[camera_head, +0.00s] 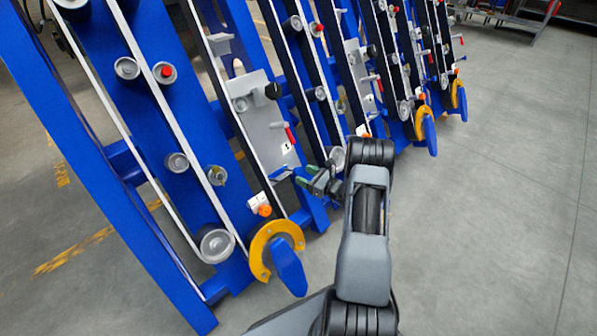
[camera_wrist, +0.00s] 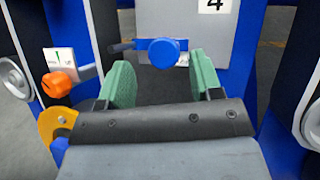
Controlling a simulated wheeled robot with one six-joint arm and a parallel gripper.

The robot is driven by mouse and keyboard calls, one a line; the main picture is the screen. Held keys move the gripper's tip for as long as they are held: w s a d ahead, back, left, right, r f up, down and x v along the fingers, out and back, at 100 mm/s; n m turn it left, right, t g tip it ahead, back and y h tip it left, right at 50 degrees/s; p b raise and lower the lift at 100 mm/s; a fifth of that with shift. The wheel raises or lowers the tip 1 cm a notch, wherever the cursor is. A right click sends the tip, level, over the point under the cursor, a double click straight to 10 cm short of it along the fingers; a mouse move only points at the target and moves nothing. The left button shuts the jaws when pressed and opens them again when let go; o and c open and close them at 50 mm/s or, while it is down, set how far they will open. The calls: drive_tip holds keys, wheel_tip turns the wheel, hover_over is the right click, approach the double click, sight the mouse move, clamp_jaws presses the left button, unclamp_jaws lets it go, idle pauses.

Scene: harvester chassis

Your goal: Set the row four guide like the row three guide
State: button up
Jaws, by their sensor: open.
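The row four plate (camera_wrist: 185,20) is grey and bears a "4" label in the wrist view. Below the label, a round blue end (camera_wrist: 164,53) sits on a dark rod, likely the row four guide. In the head view, a blue bar (camera_head: 280,174) shows under the nearest grey plate (camera_head: 268,125). My gripper (camera_wrist: 162,82) is open, with its green fingers to either side and the blue end just beyond them, apart from both. In the head view my gripper (camera_head: 322,181) is right of the blue bar. I cannot make out the row three guide's setting.
An orange knob (camera_wrist: 58,85) on a white marked plate and a yellow ring (camera_wrist: 55,122) stand left of my gripper. Further blue row frames (camera_head: 410,60) with rollers and red-handled levers recede to the right. Open grey floor (camera_head: 510,170) lies at the right.

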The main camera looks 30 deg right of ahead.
drive_tip(key=p+v, duration=0.2)
drive_tip(key=v, duration=0.8)
drive_tip(key=shift+a, duration=0.1)
drive_tip(key=s+a+r+n+g+y+p, duration=0.1)
drive_tip(key=s+a+r+n+g+p, duration=0.1)
drive_tip(key=a+r+n+g+p, duration=0.9)
drive_tip(key=s+a+r+n+g+y+p, duration=0.1)
drive_tip(key=s+a+r+n+y+p, duration=0.4)
drive_tip(key=r, duration=1.3)
drive_tip(key=s+a+r+n+h+p, duration=0.2)
drive_tip(key=s+r+n+h+p, duration=0.1)
drive_tip(key=r, duration=0.6)
drive_tip(key=s+a+r+n+h+p, duration=0.2)
drive_tip(key=s+r+n+h+p, duration=0.2)
drive_tip(key=r, duration=0.5)
drive_tip(key=s+a+r+n+h+p, duration=0.2)
drive_tip(key=s+r+n+h+p, duration=0.2)
drive_tip(key=r+n+h+p, duration=0.2)
wheel_tip(320, 180, up, 3)
drive_tip(key=h+p, duration=0.2)
drive_tip(key=p, duration=0.1)
drive_tip(key=shift+a+n, duration=0.3)
drive_tip(key=shift+a, duration=0.05)
drive_tip(key=shift+f, duration=0.1)
